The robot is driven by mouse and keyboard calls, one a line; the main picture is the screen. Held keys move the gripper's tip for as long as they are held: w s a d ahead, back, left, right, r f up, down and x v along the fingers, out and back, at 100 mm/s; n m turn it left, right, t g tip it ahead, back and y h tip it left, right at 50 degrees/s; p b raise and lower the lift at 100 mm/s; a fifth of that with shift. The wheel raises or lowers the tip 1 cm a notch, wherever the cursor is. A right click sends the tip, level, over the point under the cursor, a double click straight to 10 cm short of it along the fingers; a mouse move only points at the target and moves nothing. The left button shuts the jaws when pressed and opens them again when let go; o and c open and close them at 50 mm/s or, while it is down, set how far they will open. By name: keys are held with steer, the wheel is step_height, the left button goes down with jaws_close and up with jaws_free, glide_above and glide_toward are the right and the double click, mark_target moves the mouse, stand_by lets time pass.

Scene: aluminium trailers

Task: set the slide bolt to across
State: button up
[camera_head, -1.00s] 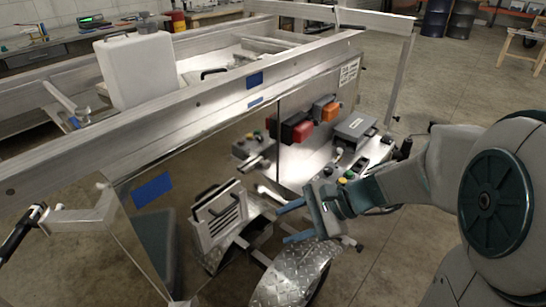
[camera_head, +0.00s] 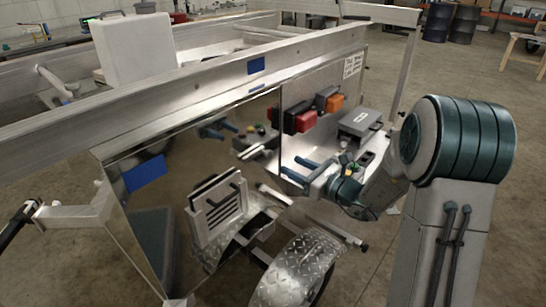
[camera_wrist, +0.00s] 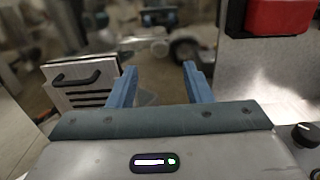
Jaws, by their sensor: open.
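My gripper (camera_head: 293,168) is open and empty, its two blue fingers pointing left toward the trailer's shiny side panel. In the wrist view the open fingers (camera_wrist: 158,72) have nothing between them. I cannot surely pick out the slide bolt in either view. A short pale rod (camera_head: 273,194) sticks out low at the panel, a little below and left of the fingers; I cannot tell whether it belongs to the bolt. The polished panel (camera_head: 170,215) mirrors the fingers.
A slatted box with a black handle (camera_head: 217,208) is at the panel's lower part; it also shows in the wrist view (camera_wrist: 82,88). A treadplate mudguard (camera_head: 290,268) stands below my gripper. Red lamps (camera_head: 297,120) and a grey box (camera_head: 359,122) are behind it.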

mark_target(270, 154)
steer(key=x, duration=0.8)
steer(key=shift+w+a, duration=0.15)
steer(key=shift+a, duration=0.1)
jaws_close()
